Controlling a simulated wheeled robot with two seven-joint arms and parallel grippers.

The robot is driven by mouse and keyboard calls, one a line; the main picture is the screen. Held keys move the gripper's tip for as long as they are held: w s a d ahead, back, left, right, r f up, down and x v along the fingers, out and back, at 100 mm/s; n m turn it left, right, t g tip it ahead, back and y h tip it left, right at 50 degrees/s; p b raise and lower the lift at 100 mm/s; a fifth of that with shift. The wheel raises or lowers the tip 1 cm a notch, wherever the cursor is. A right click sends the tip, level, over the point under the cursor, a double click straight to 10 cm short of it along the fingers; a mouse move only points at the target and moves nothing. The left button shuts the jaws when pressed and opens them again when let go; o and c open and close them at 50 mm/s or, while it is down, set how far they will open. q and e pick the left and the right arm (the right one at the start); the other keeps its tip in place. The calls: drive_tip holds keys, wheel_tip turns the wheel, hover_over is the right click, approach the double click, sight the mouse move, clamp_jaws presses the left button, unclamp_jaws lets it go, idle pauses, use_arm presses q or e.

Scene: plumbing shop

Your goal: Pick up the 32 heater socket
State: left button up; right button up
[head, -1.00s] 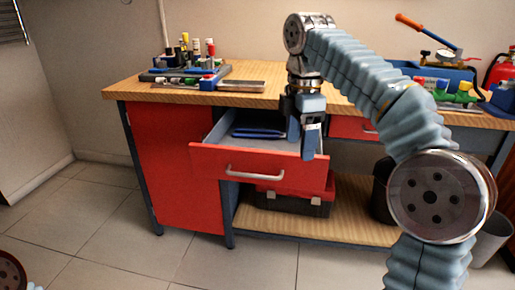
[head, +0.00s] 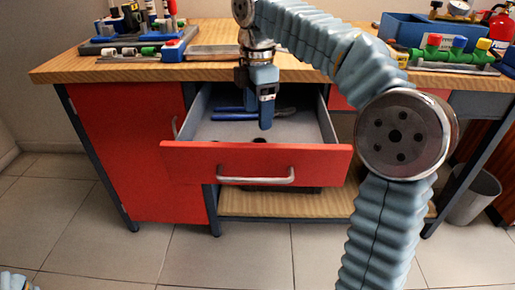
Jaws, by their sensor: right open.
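My right gripper (head: 266,122) points down into the open red drawer (head: 190,160) of the workbench. It is open, though the gap between its fingers is hard to see from here. A small dark round thing (head: 259,140) shows just below the fingertips, behind the drawer front. It may be the 32 heater socket, but most of it is hidden and I cannot read a size. Another dark piece (head: 285,112) lies to the right of the fingers. My left gripper is not in view.
Blue-handled tools (head: 232,114) lie at the back of the drawer. The wooden benchtop (head: 330,72) overhangs it. A tool tray (head: 130,45) stands left on top, a blue box (head: 412,30) and green fittings (head: 445,53) right. A grey bin (head: 475,195) stands on the floor.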

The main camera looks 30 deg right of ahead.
drive_tip(key=f+b, duration=0.1)
drive_tip(key=f, duration=0.6)
drive_tip(key=shift+s+d+f+b, duration=0.2)
drive_tip(key=shift+f+b, duration=0.1)
drive_tip(key=shift+b, duration=0.05)
drive_tip(key=c, duration=1.2)
drive_tip(key=shift+o, duration=0.2)
drive_tip(key=shift+r, duration=0.1)
